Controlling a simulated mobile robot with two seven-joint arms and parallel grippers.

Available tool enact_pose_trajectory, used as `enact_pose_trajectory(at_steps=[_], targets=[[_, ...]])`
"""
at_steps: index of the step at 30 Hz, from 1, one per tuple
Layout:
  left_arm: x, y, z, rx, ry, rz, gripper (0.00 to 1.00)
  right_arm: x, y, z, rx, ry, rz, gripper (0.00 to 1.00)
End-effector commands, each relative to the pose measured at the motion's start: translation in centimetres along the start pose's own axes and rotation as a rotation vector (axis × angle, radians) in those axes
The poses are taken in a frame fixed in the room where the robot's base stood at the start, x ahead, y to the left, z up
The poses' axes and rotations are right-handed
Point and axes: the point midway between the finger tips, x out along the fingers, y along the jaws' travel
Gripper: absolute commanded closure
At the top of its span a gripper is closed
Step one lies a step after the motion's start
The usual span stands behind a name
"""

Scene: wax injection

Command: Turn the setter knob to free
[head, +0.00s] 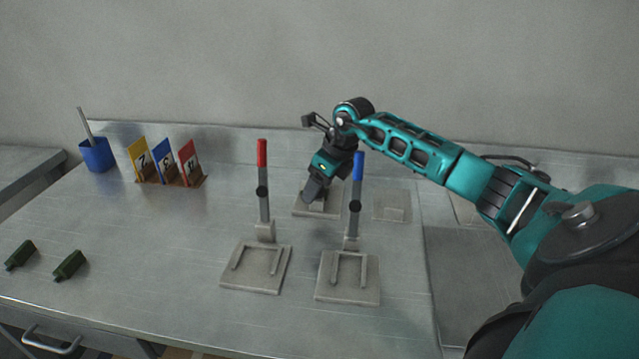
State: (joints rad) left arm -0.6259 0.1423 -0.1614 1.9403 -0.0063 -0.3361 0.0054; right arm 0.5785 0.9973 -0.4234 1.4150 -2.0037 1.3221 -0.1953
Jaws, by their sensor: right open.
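My right gripper (312,192) points down over a flat grey base plate (302,212) at the back middle of the table. Its fingers look dark and their tips are hard to make out. I cannot pick out the setter knob; it may be hidden by the gripper on that plate. I cannot tell whether the gripper touches anything. My left gripper is not in view.
A red-handled lever (262,155) and a blue-handled lever (359,168) stand upright in front of the gripper. A blue cup (97,155), numbered cards (164,160) and two green blocks (69,265) are at left. The table's middle left is clear.

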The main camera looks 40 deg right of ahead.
Motion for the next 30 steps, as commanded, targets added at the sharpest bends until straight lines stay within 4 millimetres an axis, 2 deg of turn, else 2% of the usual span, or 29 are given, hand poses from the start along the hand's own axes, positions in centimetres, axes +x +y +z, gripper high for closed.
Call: enact_pose_trajectory(at_steps=[6, 23, 30], targets=[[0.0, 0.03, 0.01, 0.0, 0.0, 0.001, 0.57, 0.02, 0.01, -0.01, 0.0, 0.0, 0.0, 0.32], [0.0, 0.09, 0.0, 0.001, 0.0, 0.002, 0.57, -0.03, 0.0, 0.0, 0.0, 0.0, 0.0, 0.86], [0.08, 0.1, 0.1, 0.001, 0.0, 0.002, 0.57, -0.01, -0.04, -0.01, -0.016, 0.0, 0.007, 0.86]])
